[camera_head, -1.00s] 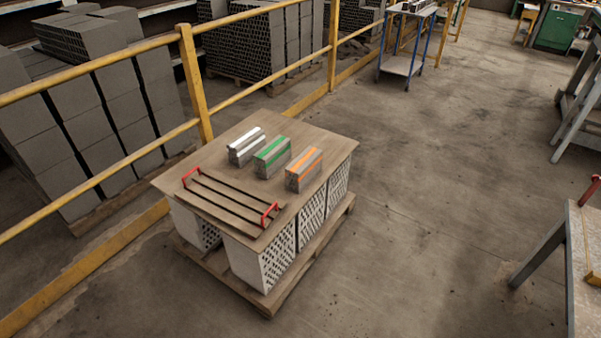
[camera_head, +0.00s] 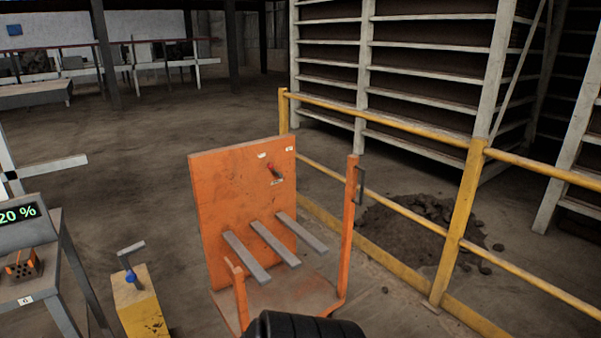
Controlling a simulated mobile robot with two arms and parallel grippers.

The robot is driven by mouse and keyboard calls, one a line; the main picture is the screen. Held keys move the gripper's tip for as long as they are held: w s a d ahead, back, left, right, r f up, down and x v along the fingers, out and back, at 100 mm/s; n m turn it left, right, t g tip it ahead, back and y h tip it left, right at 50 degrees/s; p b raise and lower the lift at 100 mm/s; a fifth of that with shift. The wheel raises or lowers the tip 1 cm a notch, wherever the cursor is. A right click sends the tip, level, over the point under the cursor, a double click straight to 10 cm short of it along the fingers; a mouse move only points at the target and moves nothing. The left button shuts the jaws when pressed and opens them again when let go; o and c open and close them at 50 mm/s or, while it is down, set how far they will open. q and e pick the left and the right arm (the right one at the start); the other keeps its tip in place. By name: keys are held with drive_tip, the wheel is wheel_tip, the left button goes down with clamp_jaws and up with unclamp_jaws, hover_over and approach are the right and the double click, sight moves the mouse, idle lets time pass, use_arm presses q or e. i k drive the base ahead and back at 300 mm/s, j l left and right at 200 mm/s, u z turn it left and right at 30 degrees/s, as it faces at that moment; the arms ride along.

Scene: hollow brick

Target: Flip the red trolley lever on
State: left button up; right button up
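An orange trolley (camera_head: 225,195) stands on the floor in the middle of the view. It has a tall upright panel and several grey bars sticking out from its front. A small red lever (camera_head: 275,170) sits on the upper right part of the panel. Small pale labels are near it, too small to read. The lever appears slanted, with its upper end to the left; I cannot tell whether this is on or off. Neither of my grippers is in view. A dark rounded shape at the bottom edge hides part of the trolley's base.
A yellow railing (camera_head: 465,220) runs behind and right of the trolley, with a rubble heap (camera_head: 425,215) and tall racks (camera_head: 425,70) beyond. A yellow block with a blue-knobbed crank (camera_head: 140,305) and a bench with a display (camera_head: 20,214) stand at left. Floor behind left is open.

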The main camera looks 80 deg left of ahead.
sight(269, 167)
drive_tip(key=u, duration=2.9)
drive_tip(key=i+z, duration=0.3)
drive_tip(key=i, duration=0.35)
drive_tip(key=i+z, duration=0.35)
drive_tip(key=i, duration=0.25)
drive_tip(key=i+j+z, duration=0.3)
drive_tip(key=i, duration=0.3)
